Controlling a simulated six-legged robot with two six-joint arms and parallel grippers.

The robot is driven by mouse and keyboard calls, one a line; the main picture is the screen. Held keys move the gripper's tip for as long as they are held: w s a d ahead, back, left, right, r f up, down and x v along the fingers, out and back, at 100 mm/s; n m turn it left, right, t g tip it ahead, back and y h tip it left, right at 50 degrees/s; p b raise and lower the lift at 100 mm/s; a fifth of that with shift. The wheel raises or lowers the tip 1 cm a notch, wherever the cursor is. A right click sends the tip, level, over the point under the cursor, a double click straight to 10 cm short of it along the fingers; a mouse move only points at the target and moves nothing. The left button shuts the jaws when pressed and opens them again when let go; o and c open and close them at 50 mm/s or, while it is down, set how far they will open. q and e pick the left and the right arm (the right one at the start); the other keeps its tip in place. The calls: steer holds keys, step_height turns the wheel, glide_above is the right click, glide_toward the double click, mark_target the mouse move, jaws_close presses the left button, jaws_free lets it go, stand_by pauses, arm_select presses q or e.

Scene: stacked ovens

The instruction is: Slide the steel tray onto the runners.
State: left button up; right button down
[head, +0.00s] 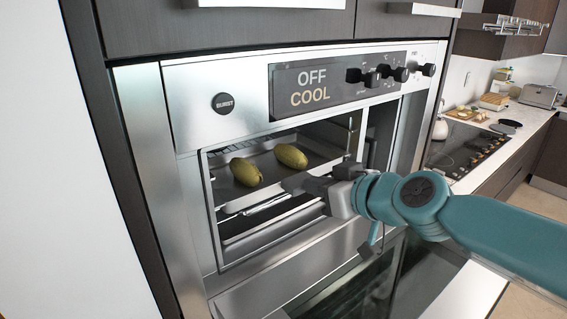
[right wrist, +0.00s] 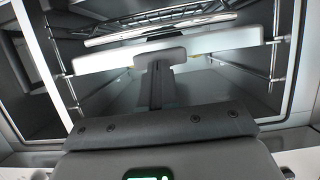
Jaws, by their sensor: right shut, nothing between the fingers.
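The steel tray (head: 226,192) is inside the open oven (head: 200,125), carrying two yellow-green oblong items (head: 246,172) (head: 291,155). My right gripper (head: 292,184) is shut with nothing between its fingers, at the front edge of the tray; whether it touches the tray is unclear. In the right wrist view its dark finger (right wrist: 157,85) points into the oven cavity, toward a pale horizontal bar (right wrist: 100,62). Thin metal side rails show at the left (right wrist: 68,90) and right (right wrist: 275,58) of the cavity. My left gripper is out of view.
The oven's display (head: 320,85) reads OFF and COOL, with dark knobs (head: 390,74) beside it. The glass oven door (head: 350,285) is folded down below the opening. A counter with a cooktop (head: 465,150) and toaster (head: 538,95) stands to the right.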

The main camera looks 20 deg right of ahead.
mark_target(297, 177)
steer(key=shift+w+a, duration=0.3)
steer(key=shift+w, duration=0.45)
steer(key=shift+w+a, duration=0.25)
steer(key=shift+w, duration=0.5)
steer(key=s+d+b, duration=0.3)
steer(key=s, duration=0.6)
steer(key=shift+s+d, duration=0.15)
steer(key=shift+s, duration=0.05)
